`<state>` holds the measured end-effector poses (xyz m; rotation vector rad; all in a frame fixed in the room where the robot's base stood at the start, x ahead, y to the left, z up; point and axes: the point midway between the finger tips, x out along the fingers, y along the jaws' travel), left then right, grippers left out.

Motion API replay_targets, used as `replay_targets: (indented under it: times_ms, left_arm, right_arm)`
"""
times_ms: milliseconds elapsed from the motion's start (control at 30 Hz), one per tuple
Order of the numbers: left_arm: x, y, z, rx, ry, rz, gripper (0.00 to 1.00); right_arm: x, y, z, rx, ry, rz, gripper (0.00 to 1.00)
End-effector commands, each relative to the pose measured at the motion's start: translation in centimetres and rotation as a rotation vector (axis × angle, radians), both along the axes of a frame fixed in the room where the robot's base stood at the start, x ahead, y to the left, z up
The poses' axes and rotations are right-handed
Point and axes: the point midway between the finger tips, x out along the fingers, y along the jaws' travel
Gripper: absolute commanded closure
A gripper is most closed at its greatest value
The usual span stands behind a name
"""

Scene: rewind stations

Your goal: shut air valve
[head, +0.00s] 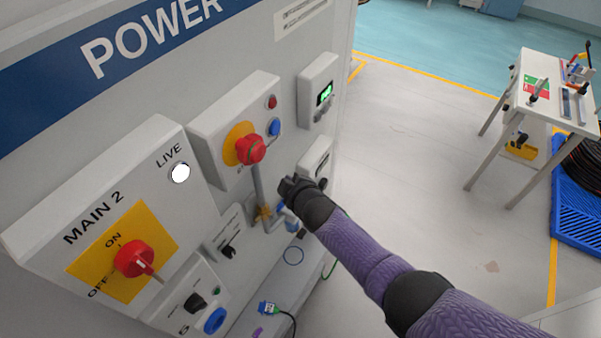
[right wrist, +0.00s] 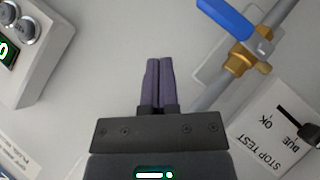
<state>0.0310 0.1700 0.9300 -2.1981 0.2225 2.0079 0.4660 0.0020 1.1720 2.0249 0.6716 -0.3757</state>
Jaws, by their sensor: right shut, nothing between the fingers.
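The air valve has a brass body (right wrist: 250,55) on a grey pipe (right wrist: 212,93) and a blue lever handle (right wrist: 228,18). In the right wrist view the handle points to the upper left and appears to lie across the pipe. In the head view the brass body (head: 265,213) shows low on the panel, and the blue handle (head: 288,224) is partly hidden by my right arm. My right gripper (head: 287,186) is shut and empty, close to the panel; its fingers (right wrist: 159,85) are left of the valve, apart from it. My left gripper is out of view.
A red emergency button (head: 250,149) is above the valve. A red main switch (head: 134,259) is at the left. Boxes with a green display (head: 325,94) and a black knob (head: 229,251) stick out nearby.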

Motion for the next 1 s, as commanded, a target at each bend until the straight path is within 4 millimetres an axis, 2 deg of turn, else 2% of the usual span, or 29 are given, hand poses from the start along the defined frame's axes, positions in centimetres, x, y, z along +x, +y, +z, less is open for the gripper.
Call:
replay_targets:
  times_ms: [33,133,400,933,1000]
  left_arm:
    - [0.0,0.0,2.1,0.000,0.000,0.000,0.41]
    - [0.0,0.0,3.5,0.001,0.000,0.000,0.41]
    - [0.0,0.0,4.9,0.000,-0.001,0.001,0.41]
    - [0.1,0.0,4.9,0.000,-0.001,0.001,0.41]
    - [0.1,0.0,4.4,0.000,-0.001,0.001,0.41]
  right_arm:
    - [-0.7,-1.0,1.7,-0.004,0.002,0.000,1.00]
    - [-1.7,-2.4,3.2,-0.006,0.001,0.002,1.00]
    - [-3.5,-5.0,5.8,-0.003,0.003,0.000,1.00]
    - [-3.7,-5.3,6.1,-0.003,0.003,0.001,1.00]
    - [-3.9,-5.5,5.2,0.000,0.012,-0.006,1.00]
